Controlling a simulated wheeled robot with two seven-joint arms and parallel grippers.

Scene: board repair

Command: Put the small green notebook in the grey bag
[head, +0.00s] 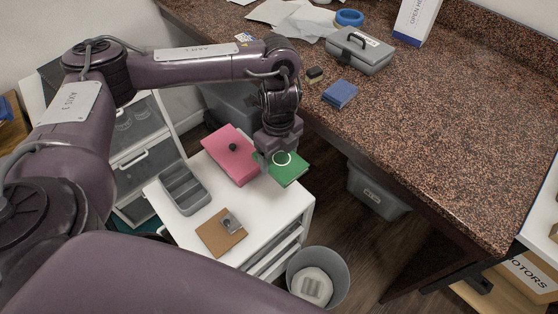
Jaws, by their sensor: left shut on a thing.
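The small green notebook (293,173) is at the right edge of the white cabinet top, at the tip of my left gripper (272,160). My left gripper points down and is shut on the notebook's left part. I cannot tell whether the notebook touches the cabinet top. No thing is clearly a grey bag; a grey open container (379,192) with a small label stands under the counter, and I cannot tell if it is a bag or a bin. My right gripper is not in view.
A pink notebook (228,150), a grey tray (183,188) and a brown board (220,234) lie on the white cabinet (268,215). A grey bin (338,270) stands beside it. The speckled counter (440,130) bears a grey toolbox (361,52) and a blue block (340,94); its front is clear.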

